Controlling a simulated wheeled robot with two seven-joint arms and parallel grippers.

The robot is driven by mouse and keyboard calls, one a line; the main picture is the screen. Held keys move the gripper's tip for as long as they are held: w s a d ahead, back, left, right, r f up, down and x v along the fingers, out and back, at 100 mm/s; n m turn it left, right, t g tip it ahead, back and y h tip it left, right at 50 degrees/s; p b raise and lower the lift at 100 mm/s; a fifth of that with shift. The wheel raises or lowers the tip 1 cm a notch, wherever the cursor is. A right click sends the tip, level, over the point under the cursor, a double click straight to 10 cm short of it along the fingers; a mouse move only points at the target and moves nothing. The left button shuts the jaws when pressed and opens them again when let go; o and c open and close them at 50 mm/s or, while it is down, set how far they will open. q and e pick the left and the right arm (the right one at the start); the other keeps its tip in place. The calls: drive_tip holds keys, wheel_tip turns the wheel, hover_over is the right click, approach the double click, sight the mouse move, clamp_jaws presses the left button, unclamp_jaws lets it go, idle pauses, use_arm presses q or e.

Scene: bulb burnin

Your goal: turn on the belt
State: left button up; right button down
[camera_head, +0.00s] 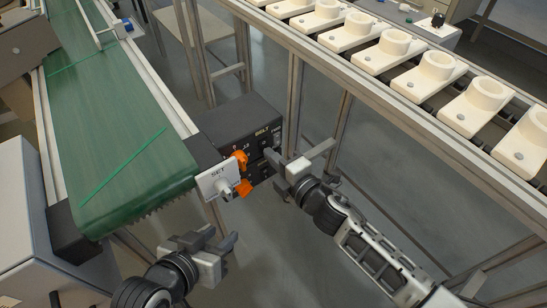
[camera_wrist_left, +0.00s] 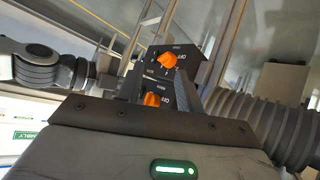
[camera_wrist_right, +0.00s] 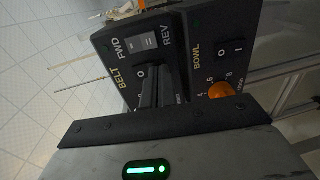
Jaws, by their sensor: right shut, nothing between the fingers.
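A dark control box (camera_head: 240,122) marked BELT stands beside the end of the green conveyor belt (camera_head: 110,110). My right gripper (camera_head: 271,157) is at its front panel, fingers shut and empty. In the right wrist view, the shut fingers (camera_wrist_right: 150,88) are over the BELT part of the panel, beside a switch marked O, which they partly hide. I cannot tell if they touch it. A FWD/REV rocker (camera_wrist_right: 143,43) sits above them. My left gripper (camera_head: 216,240) is open and empty, low in front of the belt end.
The panel also has a BOWL switch (camera_wrist_right: 231,50) and an orange knob (camera_wrist_right: 222,89). A rail conveyor with several cream fixtures (camera_head: 420,79) runs along the right.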

use_arm(q)
drive_tip(key=shift+s+d+f+b, duration=0.25)
drive_tip(key=shift+d+f+b, duration=0.15)
drive_tip(key=shift+f, duration=0.25)
use_arm(e)
drive_tip(key=s+d+f, duration=0.1)
drive_tip(key=s+d, duration=0.7)
drive_tip(key=s, duration=0.3)
drive_tip(key=shift+f, duration=0.4)
